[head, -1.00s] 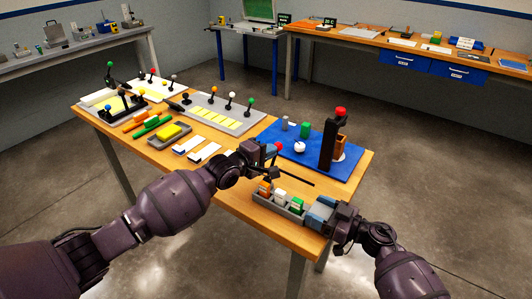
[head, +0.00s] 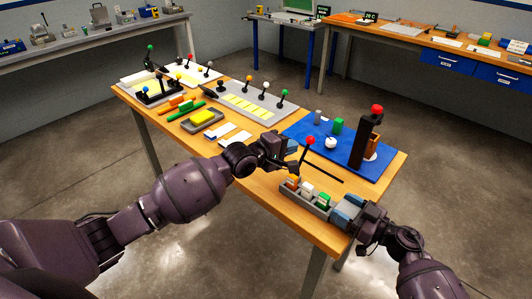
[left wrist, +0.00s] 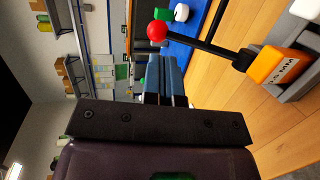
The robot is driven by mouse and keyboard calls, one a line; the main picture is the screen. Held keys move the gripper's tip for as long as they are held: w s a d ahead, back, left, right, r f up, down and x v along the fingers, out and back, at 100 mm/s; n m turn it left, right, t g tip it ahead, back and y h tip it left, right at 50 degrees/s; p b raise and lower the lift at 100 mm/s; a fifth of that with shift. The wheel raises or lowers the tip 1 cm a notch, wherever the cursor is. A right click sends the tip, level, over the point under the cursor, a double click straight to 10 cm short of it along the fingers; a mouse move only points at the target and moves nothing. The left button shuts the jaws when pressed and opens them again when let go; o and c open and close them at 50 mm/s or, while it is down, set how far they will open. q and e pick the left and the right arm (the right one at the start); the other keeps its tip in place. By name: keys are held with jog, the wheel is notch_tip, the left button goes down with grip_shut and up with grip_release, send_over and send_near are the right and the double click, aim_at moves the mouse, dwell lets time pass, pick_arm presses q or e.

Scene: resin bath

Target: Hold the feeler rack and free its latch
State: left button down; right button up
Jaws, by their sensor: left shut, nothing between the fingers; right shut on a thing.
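The feeler rack (head: 318,210) is a grey tray at the table's front edge, holding an orange, a white and a green block. A black lever (head: 304,158) with a red ball (head: 310,140) stands tilted by the orange block; it looks like the latch. My right gripper (head: 338,213) is shut on the rack's right end. My left gripper (head: 294,163) is shut and empty, just left of the lever. In the left wrist view, its fingertips (left wrist: 166,62) lie below the red ball (left wrist: 157,31), apparently apart from it. The orange block (left wrist: 278,66) reads "0.5 MM".
A blue mat (head: 340,172) behind the rack carries a dark post (head: 364,142) with a red top, a white ball and a green block. Other trays and levers fill the table's left part. A narrow wood strip lies between mat and rack.

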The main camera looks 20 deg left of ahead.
pick_arm(q)
jog(key=v, duration=0.9)
jog(key=shift+s+a, duration=0.15)
jog(key=shift+s, duration=0.15)
pick_arm(e)
jog(key=o, duration=1.1)
